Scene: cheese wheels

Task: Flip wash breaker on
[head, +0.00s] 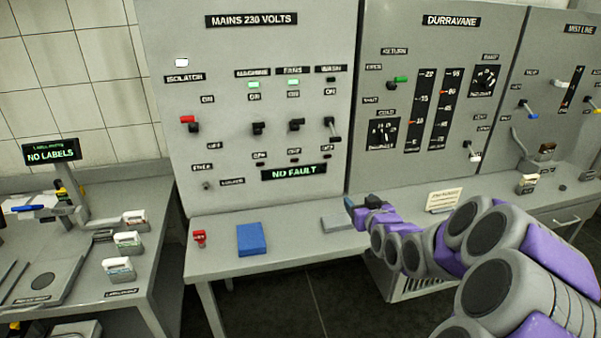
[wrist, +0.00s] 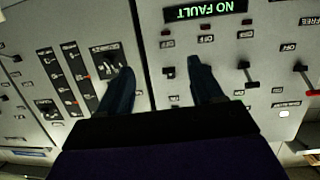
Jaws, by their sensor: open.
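The wash breaker (head: 332,127) is the rightmost lever on the mains panel, under the WASH label (head: 328,69). Its lever tip points down and out, and its lamp (head: 331,80) is dark. The machine lamp (head: 254,85) and fans lamp (head: 293,82) glow green. My gripper (head: 352,203) is low in front of the panel, below and slightly right of the wash lever. In the upside-down wrist view, my gripper (wrist: 160,85) is open and empty, and the wash lever (wrist: 168,72) shows between its fingers.
The panel display (head: 294,172) reads NO FAULT. A red-handled isolator (head: 189,121) is at the panel's left. On the bench below lie a blue block (head: 251,240), a small red item (head: 199,238) and a grey block (head: 338,222). The Durravane panel (head: 430,100) adjoins on the right.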

